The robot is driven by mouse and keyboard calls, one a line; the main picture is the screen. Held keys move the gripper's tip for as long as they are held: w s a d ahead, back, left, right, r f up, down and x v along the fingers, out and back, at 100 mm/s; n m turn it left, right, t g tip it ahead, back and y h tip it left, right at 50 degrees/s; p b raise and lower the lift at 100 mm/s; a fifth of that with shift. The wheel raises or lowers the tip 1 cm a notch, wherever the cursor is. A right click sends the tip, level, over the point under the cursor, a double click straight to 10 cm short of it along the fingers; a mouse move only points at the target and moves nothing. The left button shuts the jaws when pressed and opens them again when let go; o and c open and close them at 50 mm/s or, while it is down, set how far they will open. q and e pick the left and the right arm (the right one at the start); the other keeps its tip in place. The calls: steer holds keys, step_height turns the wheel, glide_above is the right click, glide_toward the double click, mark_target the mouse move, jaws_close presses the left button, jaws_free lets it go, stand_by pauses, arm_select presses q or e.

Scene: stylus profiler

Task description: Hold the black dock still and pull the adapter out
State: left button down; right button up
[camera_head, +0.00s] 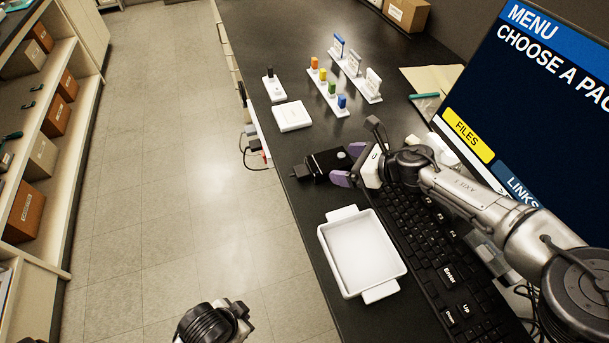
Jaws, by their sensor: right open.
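The black dock (326,161) lies on the dark bench near its left edge. The adapter (301,171), a small black block, sits at the dock's left side and looks plugged into it. My right gripper (349,165) is open, with its purple fingertips at the dock's right end, one on the near side and one on the far side. I cannot tell whether they touch the dock. A dark part of my left arm (214,322) shows at the bottom over the floor, and its fingers cannot be made out.
A white tray (362,254) lies in front of the dock, beside a black keyboard (429,257). A white box (292,116) and racks of coloured sticks (328,88) stand farther back. A monitor (545,90) is at the right. Cables (256,150) hang by the bench's left edge.

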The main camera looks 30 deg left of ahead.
mark_target(338, 163)
steer(key=shift+b+x, duration=1.15)
steer(key=shift+x, duration=0.8)
jaws_close()
steer(key=c, duration=1.7)
jaws_free()
steer(key=o, duration=1.6)
